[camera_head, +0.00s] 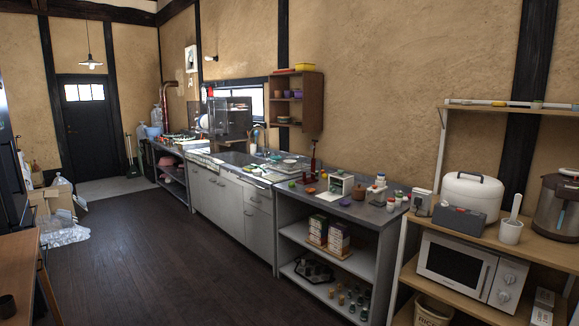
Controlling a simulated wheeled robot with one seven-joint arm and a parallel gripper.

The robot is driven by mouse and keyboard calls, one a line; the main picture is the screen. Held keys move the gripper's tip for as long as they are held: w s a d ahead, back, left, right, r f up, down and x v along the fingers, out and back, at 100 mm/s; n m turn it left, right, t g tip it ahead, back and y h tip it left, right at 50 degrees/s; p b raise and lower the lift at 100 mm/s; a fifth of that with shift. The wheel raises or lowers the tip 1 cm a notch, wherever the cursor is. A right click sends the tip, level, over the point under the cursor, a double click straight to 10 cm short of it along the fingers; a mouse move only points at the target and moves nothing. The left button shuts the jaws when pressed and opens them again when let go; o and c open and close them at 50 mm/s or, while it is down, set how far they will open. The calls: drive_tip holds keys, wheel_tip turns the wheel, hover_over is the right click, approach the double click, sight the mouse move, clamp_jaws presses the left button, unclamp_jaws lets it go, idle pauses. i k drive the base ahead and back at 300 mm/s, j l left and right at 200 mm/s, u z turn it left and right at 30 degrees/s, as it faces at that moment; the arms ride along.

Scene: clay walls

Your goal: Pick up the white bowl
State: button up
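I cannot make out a white bowl for certain. Small pale dishes (288,164) lie on the counter just right of the sink, too small to tell whether one is a white bowl. On the wooden shelf at the right, a white cup-like container (511,232) holds an upright white utensil. My gripper is not in view.
A grey counter (352,209) with jars and a small white box runs along the right wall. The wooden shelf holds a white rice cooker (471,195) and a microwave (455,262). Dark floor (150,260) is open in the middle. Plastic bags (66,235) lie at the left.

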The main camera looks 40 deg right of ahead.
sight(287, 161)
drive_tip(key=i+l+z, duration=0.15)
drive_tip(key=i, duration=0.85)
drive_tip(key=i+l+z, duration=0.1)
drive_tip(key=i, duration=0.9)
drive_tip(key=i+z, duration=0.15)
drive_tip(key=i, duration=0.8)
drive_tip(key=i+j+z, duration=0.1)
drive_tip(key=i, duration=0.9)
drive_tip(key=i+j+z, duration=0.1)
drive_tip(key=i+z, duration=0.35)
drive_tip(key=i+j+z, duration=0.25)
drive_tip(key=z, duration=0.15)
drive_tip(key=i+j+z, duration=0.6)
drive_tip(key=j+z, duration=0.25)
drive_tip(key=i+j+z, duration=0.2)
drive_tip(key=j+z, duration=0.2)
drive_tip(key=j, duration=0.15)
drive_tip(key=i+j+z, duration=0.2)
drive_tip(key=k+j, duration=0.1)
